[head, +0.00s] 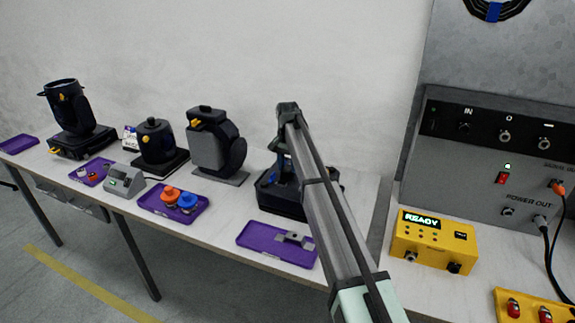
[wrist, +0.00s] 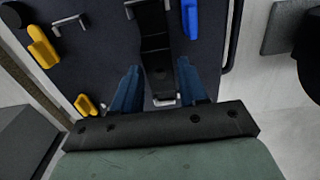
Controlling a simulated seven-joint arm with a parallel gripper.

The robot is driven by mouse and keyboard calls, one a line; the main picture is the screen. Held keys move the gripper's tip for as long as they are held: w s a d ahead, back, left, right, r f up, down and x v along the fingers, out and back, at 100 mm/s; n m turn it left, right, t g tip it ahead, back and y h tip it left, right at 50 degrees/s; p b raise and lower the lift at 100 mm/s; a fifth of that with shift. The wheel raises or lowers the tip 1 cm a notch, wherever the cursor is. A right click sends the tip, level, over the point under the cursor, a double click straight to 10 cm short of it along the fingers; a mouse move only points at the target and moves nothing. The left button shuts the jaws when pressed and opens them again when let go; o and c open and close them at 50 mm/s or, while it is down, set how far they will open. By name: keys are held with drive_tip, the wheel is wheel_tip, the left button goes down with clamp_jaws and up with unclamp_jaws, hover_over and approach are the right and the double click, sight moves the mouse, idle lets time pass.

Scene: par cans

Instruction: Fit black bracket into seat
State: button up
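The black bracket (wrist: 156,48) shows in the wrist view as a dark stepped strip between my two blue fingers, above a dark panel (wrist: 98,58). My gripper (wrist: 160,82) has its fingers against both sides of the bracket's near part and looks shut on it. A grey metal clip (wrist: 130,10) lies at the bracket's far end; whether it is the seat, and whether they touch, I cannot tell. In the head view my gripper (head: 284,163) is over the dark fixture (head: 275,198), and the arm hides most of the bracket area.
A purple tray (head: 262,236) with a grey metal bracket (head: 295,238) lies in front of the fixture. Yellow tabs (wrist: 43,47) and a blue tab (wrist: 190,18) stand on the panel. A dark lamp-like unit (head: 214,145) stands to the left, and a yellow box (head: 434,244) to the right.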

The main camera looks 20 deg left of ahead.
drive_tip(key=o, duration=0.3)
wheel_tip(320, 180, up, 14)
idle(0.7)
